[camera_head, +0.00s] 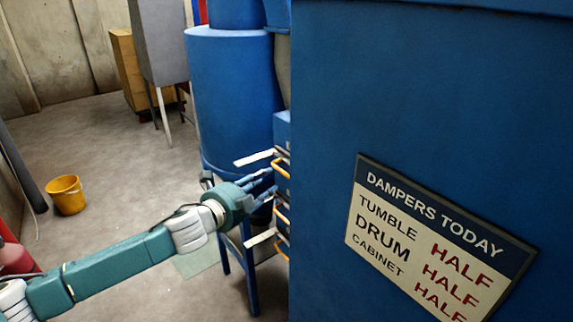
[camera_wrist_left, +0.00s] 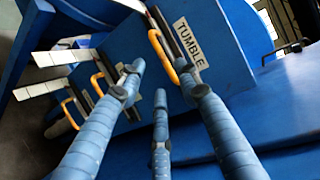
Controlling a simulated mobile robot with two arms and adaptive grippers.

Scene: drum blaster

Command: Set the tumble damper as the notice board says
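The notice board (camera_head: 440,240) in the head view reads DAMPERS TODAY: TUMBLE HALF, DRUM HALF, CABINET HALF. In the left wrist view the TUMBLE label (camera_wrist_left: 188,44) sits beside a yellow handle (camera_wrist_left: 158,48) in a dark slot. My left gripper (camera_wrist_left: 163,82) has its three blue fingers spread, with this handle in the gap beyond the tips; I cannot tell whether they touch it. In the head view the left gripper (camera_head: 270,181) is at the row of yellow handles (camera_head: 281,170) and hides part of it. The tumble damper's setting is unclear. My right gripper is not in view.
Two other yellow handles with white plates (camera_wrist_left: 50,58) lie left in the wrist view. White plates (camera_head: 254,158) stick out from the blue machine (camera_head: 330,100). A yellow bucket (camera_head: 66,195) stands on the open floor at left. A blue drum (camera_head: 232,95) stands behind.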

